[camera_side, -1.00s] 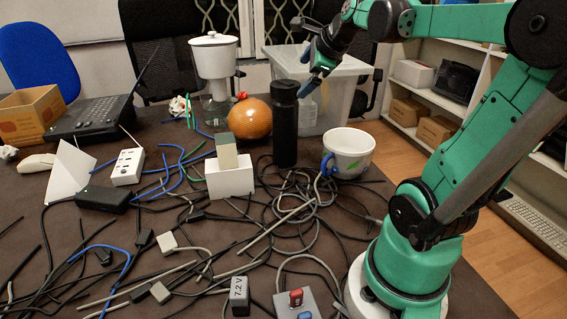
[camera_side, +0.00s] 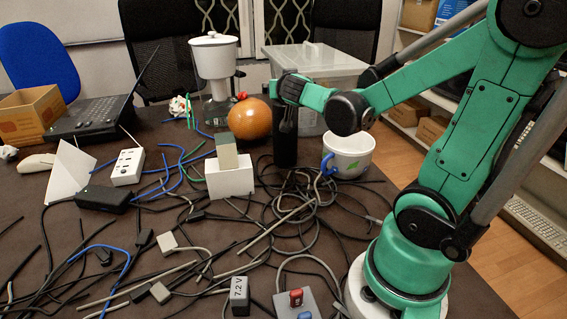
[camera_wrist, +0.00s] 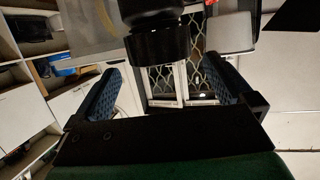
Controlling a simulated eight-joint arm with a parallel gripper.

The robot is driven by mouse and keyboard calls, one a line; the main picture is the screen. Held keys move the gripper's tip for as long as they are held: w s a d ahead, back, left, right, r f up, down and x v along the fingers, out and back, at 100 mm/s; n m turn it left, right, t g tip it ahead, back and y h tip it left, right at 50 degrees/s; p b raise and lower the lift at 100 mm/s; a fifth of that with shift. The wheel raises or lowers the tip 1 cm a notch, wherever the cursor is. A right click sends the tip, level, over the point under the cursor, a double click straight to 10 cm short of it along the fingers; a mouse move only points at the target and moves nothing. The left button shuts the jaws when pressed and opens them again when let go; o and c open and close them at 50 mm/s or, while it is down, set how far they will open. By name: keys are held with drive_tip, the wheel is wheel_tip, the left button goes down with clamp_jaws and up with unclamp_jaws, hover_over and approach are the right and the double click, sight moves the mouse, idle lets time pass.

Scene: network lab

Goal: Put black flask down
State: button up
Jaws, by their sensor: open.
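The black flask (camera_side: 284,152) stands upright on the dark table, behind the tangle of cables and left of the white mug. My gripper (camera_side: 288,122) is at the flask's upper part in the side view and hides some of it. In the wrist view the flask (camera_wrist: 158,45) shows as a dark cylinder at the top, laterally between the two spread blue fingers of my gripper (camera_wrist: 160,95). The fingers are open, with a gap on both sides of the flask.
A white mug with a blue handle (camera_side: 349,153) stands close to the right. An orange ball-like object (camera_side: 250,118) and a clear plastic bin (camera_side: 330,65) are nearby. A white block (camera_side: 229,178) stands at left. Cables (camera_side: 290,205) cover much of the table in front.

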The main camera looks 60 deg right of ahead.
drive_tip(key=w+d+f, duration=0.3)
drive_tip(key=d, duration=0.1)
drive_tip(key=shift+d+f, duration=0.2)
drive_tip(key=shift+d, duration=0.05)
idle(0.3)
clamp_jaws()
idle(0.3)
